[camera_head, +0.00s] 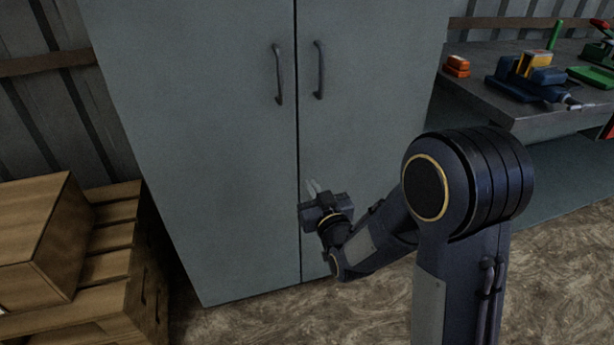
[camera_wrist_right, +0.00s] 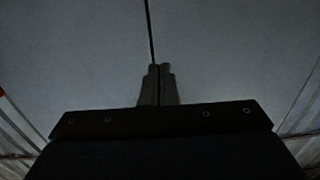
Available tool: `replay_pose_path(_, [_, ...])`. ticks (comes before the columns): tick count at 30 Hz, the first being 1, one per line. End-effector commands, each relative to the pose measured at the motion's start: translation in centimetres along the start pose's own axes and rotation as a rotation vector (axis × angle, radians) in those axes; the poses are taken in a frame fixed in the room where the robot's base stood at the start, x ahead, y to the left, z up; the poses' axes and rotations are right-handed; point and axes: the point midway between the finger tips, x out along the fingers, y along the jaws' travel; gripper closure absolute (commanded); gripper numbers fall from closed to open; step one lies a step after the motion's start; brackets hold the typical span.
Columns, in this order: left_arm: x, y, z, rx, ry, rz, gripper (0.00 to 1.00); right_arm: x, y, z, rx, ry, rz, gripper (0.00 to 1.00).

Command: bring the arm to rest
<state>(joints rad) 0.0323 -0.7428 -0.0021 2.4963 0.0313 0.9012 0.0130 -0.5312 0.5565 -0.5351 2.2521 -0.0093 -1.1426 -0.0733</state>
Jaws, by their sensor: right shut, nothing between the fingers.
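My right gripper (camera_head: 313,187) is in front of the grey two-door cabinet (camera_head: 215,190), near the seam between the doors and below the two handles. Its fingers are together and hold nothing. In the right wrist view the gripper (camera_wrist_right: 157,68) points at the grey cabinet (camera_wrist_right: 225,55), with the dark door seam just above the fingertips. I cannot tell how far the fingertips are from the doors. My right arm (camera_head: 465,190) is bent and reaches in from the lower right. My left gripper is not in view.
The cabinet doors look closed; their handles (camera_head: 279,75) (camera_head: 319,70) are free. Wooden crates (camera_head: 105,265) stand at the lower left. A grey workbench (camera_head: 490,95) at the right carries a blue and yellow tool (camera_head: 535,70) and an orange item (camera_head: 457,66). Bare floor lies in front.

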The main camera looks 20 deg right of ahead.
Motion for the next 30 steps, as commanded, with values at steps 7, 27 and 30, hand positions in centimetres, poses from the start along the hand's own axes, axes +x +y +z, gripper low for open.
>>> replay_pose_path(7, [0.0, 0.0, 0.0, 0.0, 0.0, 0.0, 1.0, -0.7, 0.4, 0.0, 0.018, -0.02, 0.007, 1.0])
replay_pose_path(27, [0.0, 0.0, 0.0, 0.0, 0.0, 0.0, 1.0, -21.6, 2.7, -0.4, 0.431, -0.815, -0.093, 1.0])
replay_pose_path(30, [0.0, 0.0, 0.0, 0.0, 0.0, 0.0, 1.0, -24.7, 2.3, -0.2, 0.431, -0.891, -0.102, 1.0])
